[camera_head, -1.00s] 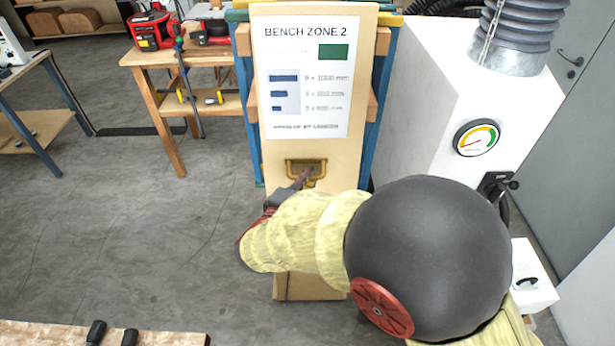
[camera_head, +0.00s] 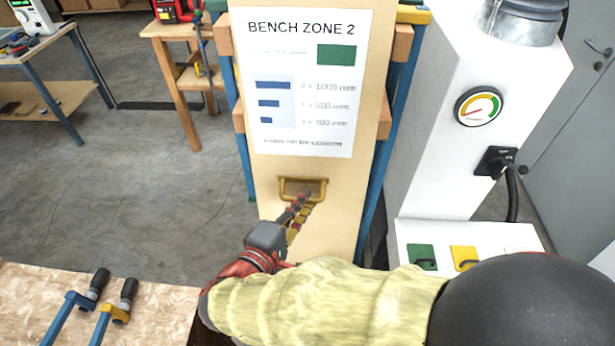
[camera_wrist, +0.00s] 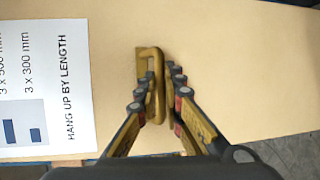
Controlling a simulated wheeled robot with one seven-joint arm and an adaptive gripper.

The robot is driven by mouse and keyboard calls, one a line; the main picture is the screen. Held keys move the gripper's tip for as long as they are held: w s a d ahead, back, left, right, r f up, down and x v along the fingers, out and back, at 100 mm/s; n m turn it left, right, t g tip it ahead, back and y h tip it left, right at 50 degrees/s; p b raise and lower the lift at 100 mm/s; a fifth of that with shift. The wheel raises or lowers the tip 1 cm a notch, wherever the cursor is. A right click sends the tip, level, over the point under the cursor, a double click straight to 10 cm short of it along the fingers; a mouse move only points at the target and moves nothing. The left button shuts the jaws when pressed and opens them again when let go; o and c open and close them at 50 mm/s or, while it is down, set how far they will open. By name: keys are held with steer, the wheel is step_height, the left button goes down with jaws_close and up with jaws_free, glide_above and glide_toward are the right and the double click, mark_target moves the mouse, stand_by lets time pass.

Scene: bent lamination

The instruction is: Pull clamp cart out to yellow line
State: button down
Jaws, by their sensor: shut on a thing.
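The clamp cart (camera_head: 262,160) shows its tall tan front panel with a "BENCH ZONE 2" sign and blue uprights behind it. Its brass-yellow pull handle (camera_head: 283,188) sits below the sign. In the wrist view the handle (camera_wrist: 156,108) runs between both fingers. My gripper (camera_head: 304,197) is shut on the handle, reaching from the lower front; it also fills the middle of the wrist view (camera_wrist: 161,76). My forearm hides the lower part of the panel. I see no yellow line on the visible floor.
A workbench (camera_head: 165,310) with blue and yellow clamps (camera_head: 105,320) is close at lower left. A white cabinet (camera_head: 435,150) with a gauge (camera_head: 480,106) stands close on the cart's right. Open grey floor (camera_head: 130,190) lies to the left.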

steer(key=s, duration=0.8)
steer(key=shift+s+f, duration=0.35)
steer(key=shift+s, duration=0.05)
steer(key=c, duration=1.9)
jaws_free()
steer(key=shift+a+r, duration=0.1)
steer(key=shift+r, duration=0.1)
